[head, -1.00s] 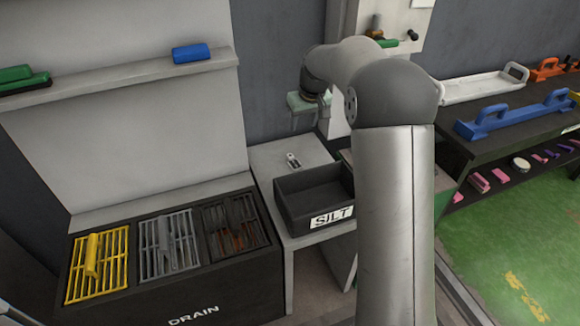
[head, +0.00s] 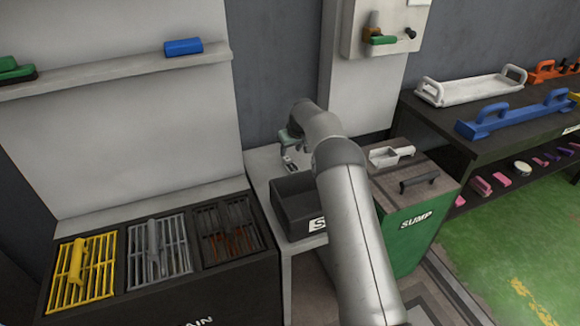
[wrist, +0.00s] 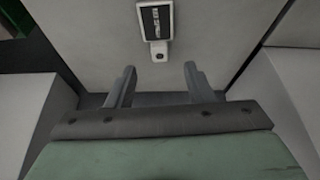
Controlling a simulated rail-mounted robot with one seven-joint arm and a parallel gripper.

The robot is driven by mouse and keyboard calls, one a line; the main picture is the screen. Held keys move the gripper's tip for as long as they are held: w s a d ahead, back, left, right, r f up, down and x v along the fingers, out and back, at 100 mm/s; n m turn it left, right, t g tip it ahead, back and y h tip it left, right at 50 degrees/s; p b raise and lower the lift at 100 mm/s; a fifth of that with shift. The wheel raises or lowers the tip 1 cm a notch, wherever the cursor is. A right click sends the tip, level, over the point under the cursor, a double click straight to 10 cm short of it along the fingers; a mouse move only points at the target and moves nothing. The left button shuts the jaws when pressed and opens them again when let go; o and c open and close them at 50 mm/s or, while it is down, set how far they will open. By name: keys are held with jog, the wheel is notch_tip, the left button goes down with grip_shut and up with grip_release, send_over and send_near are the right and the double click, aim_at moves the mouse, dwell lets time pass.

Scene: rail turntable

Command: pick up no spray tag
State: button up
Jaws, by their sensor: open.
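The no spray tag (wrist: 155,24) lies on a pale grey bench top, seen in the wrist view at the top centre. It has a white border, a dark face with light marks too small to read, and a white tab with a hole towards my gripper. My gripper (wrist: 160,72) is open and empty, its two fingers spread either side of the tab's line, with the tag beyond the fingertips. In the head view the tag (head: 290,164) shows small and pale just below my gripper (head: 287,150), left of my arm.
A dark SILT bin (head: 295,207) stands in front of the tag, partly behind my arm. A green SUMP cabinet (head: 412,228) stands to the right, with a white scoop-like tray (head: 390,155) on top. The drain unit (head: 200,290) with grates is at left. A wall rises behind the bench.

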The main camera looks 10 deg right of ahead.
aim_at(287, 159)
jog(key=shift+x, duration=3.05)
jog(key=shift+w+r, duration=0.1)
grip_shut()
